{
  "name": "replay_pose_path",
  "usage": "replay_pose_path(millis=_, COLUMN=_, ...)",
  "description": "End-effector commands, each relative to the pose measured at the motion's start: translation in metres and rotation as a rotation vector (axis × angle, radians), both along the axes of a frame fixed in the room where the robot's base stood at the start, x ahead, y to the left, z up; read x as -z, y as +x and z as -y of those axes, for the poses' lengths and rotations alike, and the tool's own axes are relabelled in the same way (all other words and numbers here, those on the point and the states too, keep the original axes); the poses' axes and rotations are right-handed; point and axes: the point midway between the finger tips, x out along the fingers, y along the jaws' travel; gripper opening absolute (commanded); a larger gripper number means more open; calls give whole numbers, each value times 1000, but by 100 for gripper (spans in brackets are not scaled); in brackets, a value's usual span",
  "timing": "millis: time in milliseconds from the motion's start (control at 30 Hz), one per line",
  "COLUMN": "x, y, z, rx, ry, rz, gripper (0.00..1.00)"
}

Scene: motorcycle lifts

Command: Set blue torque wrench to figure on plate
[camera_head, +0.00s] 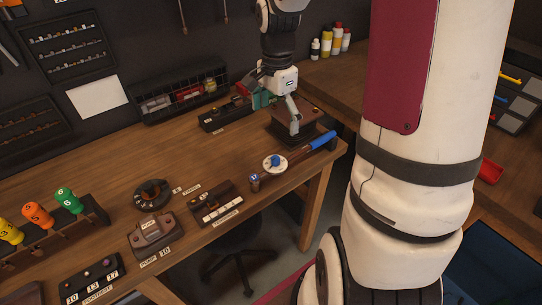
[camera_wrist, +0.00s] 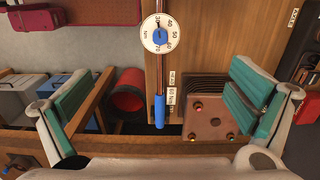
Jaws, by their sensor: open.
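The blue torque wrench lies along the right end of the bench in the head view, with its blue handle (camera_head: 322,141) near the edge and its white round dial (camera_head: 275,162) inward. In the wrist view its blue handle (camera_wrist: 160,111) points down and its dial (camera_wrist: 161,34) shows numbers and a blue centre knob. The knob's exact setting is too small to tell. A small white plate (camera_wrist: 171,97) with blurred print sits beside the handle. My gripper (camera_wrist: 168,80) is open and empty above the wrench, its teal-padded fingers well apart on either side. It also shows in the head view (camera_head: 279,103).
Other devices, including a round black dial unit (camera_head: 152,194) and a switch box (camera_head: 217,203), stand along the bench. A wire basket (camera_head: 178,98) is at the wall.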

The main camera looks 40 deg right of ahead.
Motion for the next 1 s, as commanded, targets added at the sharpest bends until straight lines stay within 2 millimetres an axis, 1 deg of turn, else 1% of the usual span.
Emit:
replay_pose_path(millis=33, x=12, y=2, z=0, rx=1, ry=2, rz=-3, gripper=100)
replay_pose_path(millis=100, x=24, y=2, z=0, rx=0, ry=2, rz=-2, gripper=100)
replay_pose_path(millis=200, x=36, y=2, z=0, rx=0, ry=0, rz=-1, gripper=100)
replay_pose_path(millis=300, x=44, y=1, z=0, rx=1, ry=0, rz=0, gripper=100)
replay_pose_path(millis=433, x=47, y=0, z=0, rx=0, ry=0, rz=1, gripper=100)
replay_pose_path(millis=1000, x=46, y=0, z=0, rx=-1, ry=-1, rz=1, gripper=100)
